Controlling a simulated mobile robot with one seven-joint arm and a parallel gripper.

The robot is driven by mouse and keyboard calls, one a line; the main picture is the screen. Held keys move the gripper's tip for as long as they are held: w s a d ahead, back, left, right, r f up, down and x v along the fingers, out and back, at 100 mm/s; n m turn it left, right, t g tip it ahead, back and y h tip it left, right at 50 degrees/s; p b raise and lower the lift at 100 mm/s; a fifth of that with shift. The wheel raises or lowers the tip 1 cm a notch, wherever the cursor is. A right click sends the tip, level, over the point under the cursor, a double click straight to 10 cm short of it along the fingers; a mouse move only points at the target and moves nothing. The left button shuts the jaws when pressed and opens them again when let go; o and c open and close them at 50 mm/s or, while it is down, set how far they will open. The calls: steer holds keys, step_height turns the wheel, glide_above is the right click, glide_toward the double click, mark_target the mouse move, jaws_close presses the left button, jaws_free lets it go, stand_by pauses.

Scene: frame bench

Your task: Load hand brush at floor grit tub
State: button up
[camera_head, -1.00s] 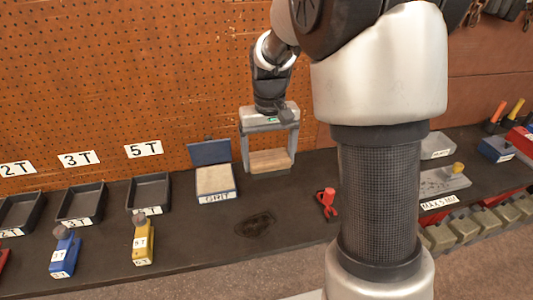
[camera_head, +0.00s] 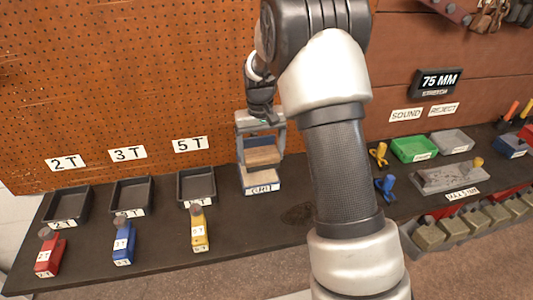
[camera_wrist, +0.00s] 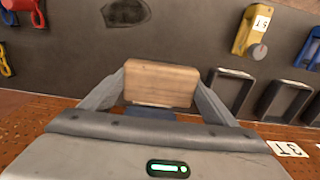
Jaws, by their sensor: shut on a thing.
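My gripper (camera_head: 260,148) is shut on a hand brush with a light wooden block (camera_head: 261,156). In the wrist view the wooden block (camera_wrist: 161,84) sits between my two grey fingers. The grit tub (camera_head: 262,187) has a white GRIT label and blue sides. It stands on the bench directly below the brush in the head view, and its inside is mostly hidden by the brush and gripper. I cannot tell whether the brush touches the grit. In the wrist view a bit of blue shows just beyond the block.
Black trays (camera_head: 197,186) marked 2 T, 3 T and 5 T stand left, with red, blue and yellow (camera_head: 199,231) tools before them. Right of my arm are a green tray (camera_head: 414,149), a grey tray (camera_head: 452,141) and a grey plate (camera_head: 449,178). The pegboard rises close behind the tub.

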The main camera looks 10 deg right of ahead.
steer(key=shift+w+d+f+b, duration=0.1)
steer(key=shift+w+f+b, duration=0.25)
steer(key=shift+w+f, duration=0.95)
steer(key=shift+w+d+f+b, duration=0.1)
steer(key=shift+w+f+b, duration=0.25)
steer(key=shift+f, duration=1.7)
steer(key=shift+w+d+f+b, duration=0.1)
steer(key=shift+w+f+b, duration=0.2)
steer(key=shift+w+f, duration=1)
steer(key=shift+s+f+b, duration=0.2)
steer(key=shift+s+f, duration=0.05)
steer(key=shift+f, duration=0.25)
steer(key=shift+s+f+b, duration=0.2)
steer(key=shift+f, duration=0.3)
step_height(320, 180, up, 7)
steer(key=p, duration=0.4)
